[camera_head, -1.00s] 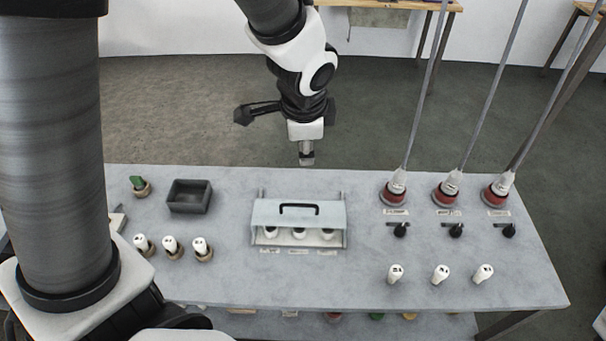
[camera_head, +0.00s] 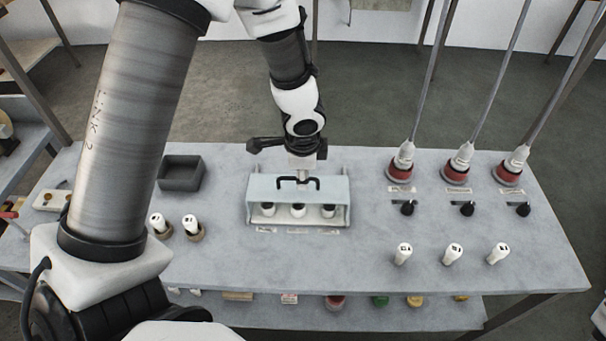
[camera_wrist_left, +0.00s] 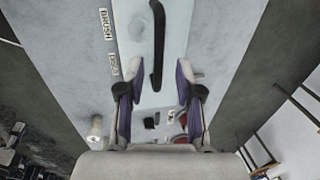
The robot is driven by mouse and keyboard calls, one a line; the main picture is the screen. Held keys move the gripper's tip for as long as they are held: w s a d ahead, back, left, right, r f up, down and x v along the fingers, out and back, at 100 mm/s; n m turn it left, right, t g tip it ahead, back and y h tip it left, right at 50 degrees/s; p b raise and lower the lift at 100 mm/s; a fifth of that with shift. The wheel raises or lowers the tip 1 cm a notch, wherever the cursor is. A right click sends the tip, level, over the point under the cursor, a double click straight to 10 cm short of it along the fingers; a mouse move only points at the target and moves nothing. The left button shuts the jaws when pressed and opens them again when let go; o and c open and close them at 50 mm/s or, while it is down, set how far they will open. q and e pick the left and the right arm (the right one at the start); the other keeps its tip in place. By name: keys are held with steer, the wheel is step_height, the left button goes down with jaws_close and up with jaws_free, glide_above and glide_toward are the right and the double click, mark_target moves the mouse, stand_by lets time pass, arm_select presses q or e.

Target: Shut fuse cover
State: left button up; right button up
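The fuse cover (camera_head: 268,187) is a pale blue panel with a black bar handle (camera_head: 284,183) on the fuse box. It looks raised at the front, since several white fuses (camera_head: 298,210) show below its edge. My left gripper (camera_head: 303,177) points down at the handle from behind. In the left wrist view my left gripper (camera_wrist_left: 158,75) has its two fingers spread apart. The handle (camera_wrist_left: 157,40) runs toward the gap between them on the pale cover (camera_wrist_left: 182,30). Contact with the handle cannot be made out. My right gripper is out of view.
A dark open bin (camera_head: 181,184) is on the left of the grey table (camera_head: 330,265). White fuses in holders (camera_head: 190,225) stand in front of it. Red plugs with cables (camera_head: 457,170), black switches (camera_head: 467,208) and white pegs (camera_head: 453,253) stand on the right.

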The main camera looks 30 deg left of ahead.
arm_select(q)
steer(key=shift+s+r, duration=0.2)
steer(key=shift+s, duration=0.05)
jaws_close()
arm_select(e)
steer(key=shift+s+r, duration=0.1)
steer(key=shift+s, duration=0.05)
arm_select(q)
steer(key=shift+d+f, duration=0.1)
